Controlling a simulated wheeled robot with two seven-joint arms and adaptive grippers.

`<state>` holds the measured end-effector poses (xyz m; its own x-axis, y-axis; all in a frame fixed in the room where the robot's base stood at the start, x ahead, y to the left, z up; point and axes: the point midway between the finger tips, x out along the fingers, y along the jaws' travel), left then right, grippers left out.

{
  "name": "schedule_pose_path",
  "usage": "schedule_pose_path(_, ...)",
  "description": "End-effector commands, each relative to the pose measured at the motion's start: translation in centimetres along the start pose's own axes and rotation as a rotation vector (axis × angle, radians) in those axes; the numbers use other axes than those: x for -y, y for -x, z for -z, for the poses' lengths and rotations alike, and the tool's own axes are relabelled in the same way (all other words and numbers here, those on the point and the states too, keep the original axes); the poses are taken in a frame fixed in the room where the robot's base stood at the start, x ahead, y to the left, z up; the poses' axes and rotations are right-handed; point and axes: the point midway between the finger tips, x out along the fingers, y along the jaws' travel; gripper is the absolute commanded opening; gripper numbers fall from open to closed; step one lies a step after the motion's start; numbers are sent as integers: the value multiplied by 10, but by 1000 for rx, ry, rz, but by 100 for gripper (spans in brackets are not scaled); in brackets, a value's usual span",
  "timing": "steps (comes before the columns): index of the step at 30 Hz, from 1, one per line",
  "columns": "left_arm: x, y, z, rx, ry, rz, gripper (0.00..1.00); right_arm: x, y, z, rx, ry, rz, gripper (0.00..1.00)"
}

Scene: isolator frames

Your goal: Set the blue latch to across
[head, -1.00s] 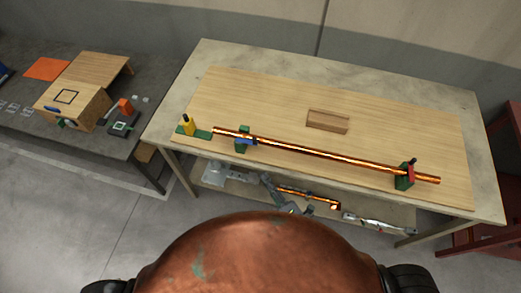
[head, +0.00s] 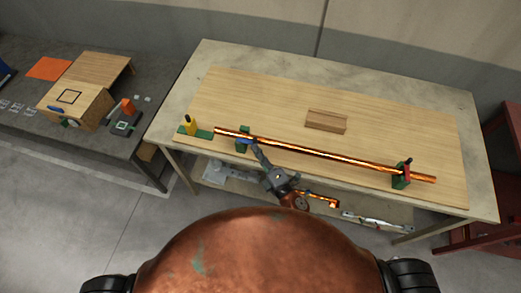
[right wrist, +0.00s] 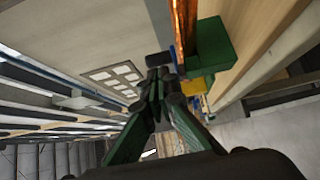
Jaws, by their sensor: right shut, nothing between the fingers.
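The blue latch (head: 243,141) sits on the left green support (head: 243,132), beside the copper rod (head: 320,153). My right gripper (head: 255,144) is shut and empty, its tips at the latch's right end and hiding part of it. In the right wrist view the shut fingers (right wrist: 158,78) are close to a dark knob (right wrist: 158,60) and a thin strip of the blue latch (right wrist: 179,62) beside the green support (right wrist: 212,48). I cannot tell whether they touch. The latch's exact angle is partly hidden. My left gripper is not in view.
A red latch (head: 406,168) is on the right green support (head: 400,181). A wooden block (head: 326,121) lies behind the rod. The board (head: 420,125) is otherwise mostly clear.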

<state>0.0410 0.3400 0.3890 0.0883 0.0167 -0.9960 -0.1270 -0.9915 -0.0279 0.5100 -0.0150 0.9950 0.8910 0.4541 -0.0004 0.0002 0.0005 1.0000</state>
Motion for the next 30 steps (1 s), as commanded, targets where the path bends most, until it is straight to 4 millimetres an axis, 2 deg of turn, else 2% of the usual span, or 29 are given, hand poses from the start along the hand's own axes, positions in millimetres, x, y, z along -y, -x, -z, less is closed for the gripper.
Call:
schedule_pose_path(3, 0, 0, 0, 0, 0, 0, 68, 0, 0, 0, 0, 0, 0, 0)
schedule_pose_path(4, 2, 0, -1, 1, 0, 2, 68, 0, 8, -14, -1, 5, 1, 0)
schedule_pose_path(10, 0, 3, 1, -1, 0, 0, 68, -1, 0, -4, -24, 2, 1, 0)
schedule_pose_path(30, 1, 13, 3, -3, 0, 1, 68, -1, -5, -12, -139, 3, 0, 0)
